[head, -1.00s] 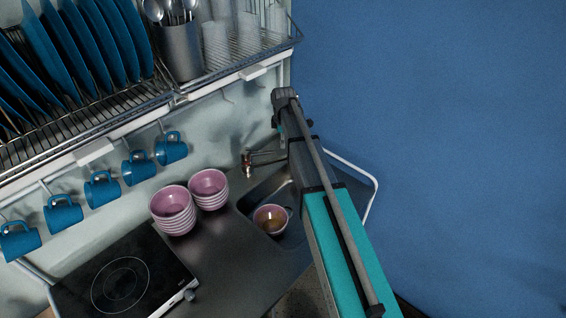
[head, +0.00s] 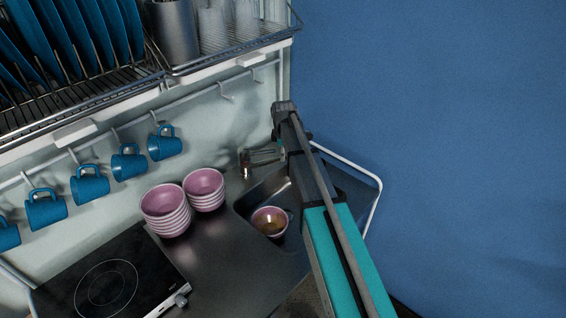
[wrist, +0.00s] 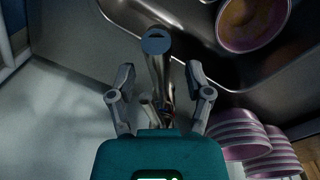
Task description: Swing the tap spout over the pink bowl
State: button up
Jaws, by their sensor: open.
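The metal tap spout (wrist: 157,62) points up the wrist view, its end beyond my fingertips. My gripper (wrist: 160,68) is open, with one finger on each side of the spout and a visible gap to both. The pink bowl (wrist: 252,22) sits in the sink, to the right of the spout end in the wrist view. In the head view the tap (head: 262,157) is partly hidden by my arm, and my gripper is hidden there. The pink bowl (head: 270,222) holds something brownish or shadowed inside.
Two stacks of pink bowls (head: 166,212) stand on the dark counter left of the sink (head: 243,205). They also show at the wrist view's lower right (wrist: 240,140). Blue mugs (head: 165,143) hang from a rail below a dish rack. A hob (head: 105,285) lies at lower left.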

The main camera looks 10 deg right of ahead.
jog(key=shift+f+b, duration=0.95)
jog(key=shift+f, duration=0.3)
jog(key=shift+c, duration=0.2)
grip_shut()
